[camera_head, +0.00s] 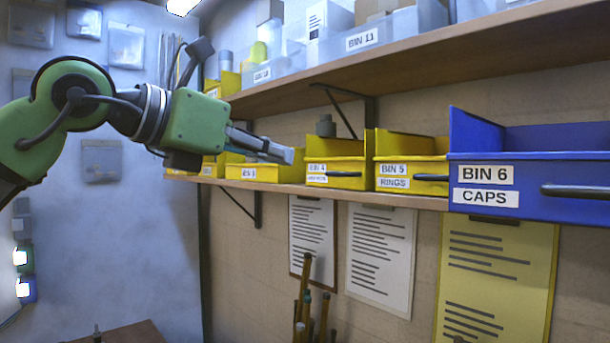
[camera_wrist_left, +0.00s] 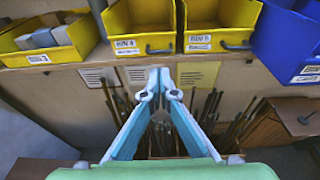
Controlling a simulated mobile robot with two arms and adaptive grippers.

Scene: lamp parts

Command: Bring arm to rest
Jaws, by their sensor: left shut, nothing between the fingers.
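My left arm comes in from the left in the head view, green with dark joints. Its gripper (camera_head: 284,154) points right, held out in front of the lower shelf's yellow bins. In the left wrist view the two pale blue fingers of the left gripper (camera_wrist_left: 160,82) meet at their tips. The gripper is shut and holds nothing. It appears apart from the bins, which lie beyond its tips in the left wrist view. My right gripper is in neither view.
The lower shelf carries yellow bins, among them bin 4 (camera_head: 338,172) and bin 5 (camera_head: 411,177), and the blue bin 6 (camera_head: 535,190). Clear bins stand on the upper shelf (camera_head: 440,72). Long rods (camera_head: 307,315) stand below. Open space lies under my left arm.

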